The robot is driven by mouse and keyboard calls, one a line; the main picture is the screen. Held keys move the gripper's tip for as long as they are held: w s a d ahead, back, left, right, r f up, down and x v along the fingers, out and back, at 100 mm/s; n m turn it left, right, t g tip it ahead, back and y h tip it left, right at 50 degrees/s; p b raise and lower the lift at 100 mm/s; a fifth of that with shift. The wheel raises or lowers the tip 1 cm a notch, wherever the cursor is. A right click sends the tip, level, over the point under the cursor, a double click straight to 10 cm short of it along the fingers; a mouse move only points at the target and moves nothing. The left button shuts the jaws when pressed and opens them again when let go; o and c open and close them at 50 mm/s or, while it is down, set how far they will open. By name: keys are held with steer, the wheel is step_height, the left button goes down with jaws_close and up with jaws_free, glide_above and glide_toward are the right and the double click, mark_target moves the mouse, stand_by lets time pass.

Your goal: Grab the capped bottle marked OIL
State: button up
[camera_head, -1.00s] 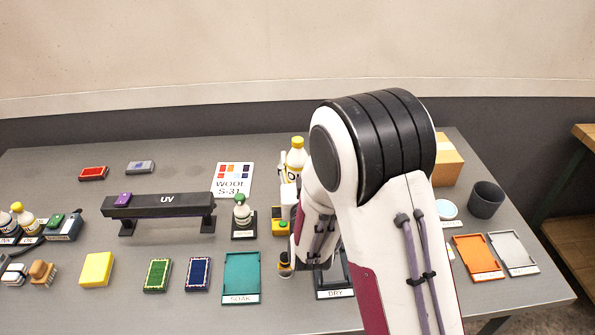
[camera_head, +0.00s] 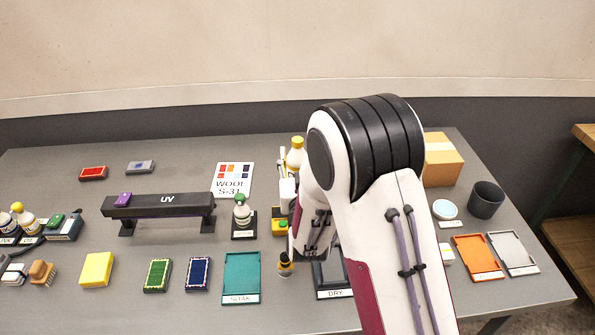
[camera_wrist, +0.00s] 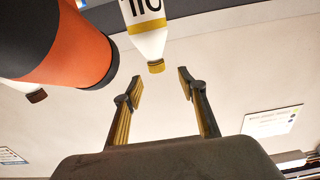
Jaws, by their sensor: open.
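A white bottle with a yellow cap, a yellow band and a label reading OIL upside down shows in the wrist view (camera_wrist: 148,30). Its cap points down in that picture, just beyond and between my fingertips, not touching them. My gripper (camera_wrist: 160,84) is open and empty, with a finger on each side of the cap's line. In the head view a yellow-capped bottle (camera_head: 295,157) stands at the back beside my arm, partly hidden; it appears to be the same one. My gripper is mostly hidden by my arm there.
A large orange and black cylinder (camera_wrist: 65,45) is close to the left finger in the wrist view. A dark-capped white bottle (camera_wrist: 20,92) is beyond it. In the head view, a green-topped bottle (camera_head: 242,212) and a UV stand (camera_head: 165,203) are left of my arm.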

mark_target(298, 145)
steer(key=shift+w, duration=0.15)
steer(key=shift+w+d+f, duration=0.15)
steer(key=shift+w, duration=0.65)
steer(key=shift+w+d+f, duration=0.1)
steer(key=shift+w+f, duration=0.05)
steer(key=shift+w, duration=1.6)
jaws_close()
steer(key=shift+r, duration=0.1)
